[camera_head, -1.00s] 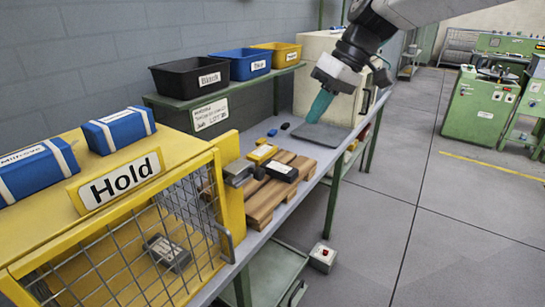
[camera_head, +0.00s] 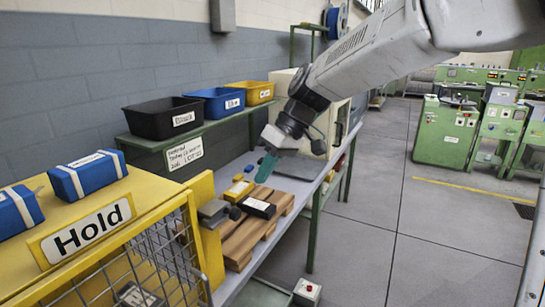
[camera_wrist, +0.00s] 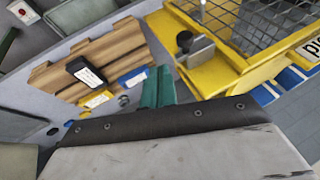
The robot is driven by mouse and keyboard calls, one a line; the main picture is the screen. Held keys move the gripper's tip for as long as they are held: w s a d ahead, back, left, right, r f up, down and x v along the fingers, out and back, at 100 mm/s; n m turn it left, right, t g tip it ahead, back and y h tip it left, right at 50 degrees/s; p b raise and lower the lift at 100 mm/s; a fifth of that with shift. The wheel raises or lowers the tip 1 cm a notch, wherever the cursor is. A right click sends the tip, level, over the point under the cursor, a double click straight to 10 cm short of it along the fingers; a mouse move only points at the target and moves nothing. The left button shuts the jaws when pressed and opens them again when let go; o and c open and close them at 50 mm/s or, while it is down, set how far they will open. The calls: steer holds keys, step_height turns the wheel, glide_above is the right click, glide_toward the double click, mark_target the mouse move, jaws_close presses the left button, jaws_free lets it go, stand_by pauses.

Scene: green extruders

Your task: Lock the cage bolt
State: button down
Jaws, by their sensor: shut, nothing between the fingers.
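The cage (camera_head: 190,200) has a yellow frame with wire mesh and a "Hold" sign (camera_head: 80,232) at the left. Its bolt (camera_head: 214,211), a grey block with a dark round knob, sits on the yellow post at the cage's right edge. The bolt shows in the wrist view (camera_wrist: 201,50) with its black knob pointing up. I cannot tell how far the bolt is slid. My gripper (camera_head: 266,168) has teal fingers, is shut and empty, and hangs above the bench behind the pallet, apart from the bolt. In the wrist view the fingers (camera_wrist: 158,88) are left of and below the bolt.
A wooden pallet (camera_head: 245,240) with a black box (camera_head: 258,208) and a yellow box (camera_head: 238,190) lies beside the cage post. Black (camera_head: 160,125), blue (camera_head: 215,105) and yellow (camera_head: 255,96) bins stand on a shelf behind.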

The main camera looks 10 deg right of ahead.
steer(key=s+a+f, duration=0.2)
steer(key=a+f, duration=0.2)
steer(key=shift+s+f, duration=0.2)
steer(key=shift+s, duration=0.05)
steer(key=s+a, duration=0.1)
steer(key=s, duration=0.1)
steer(key=s+a, duration=0.2)
stand_by(0.4)
steer(key=shift+w, duration=0.1)
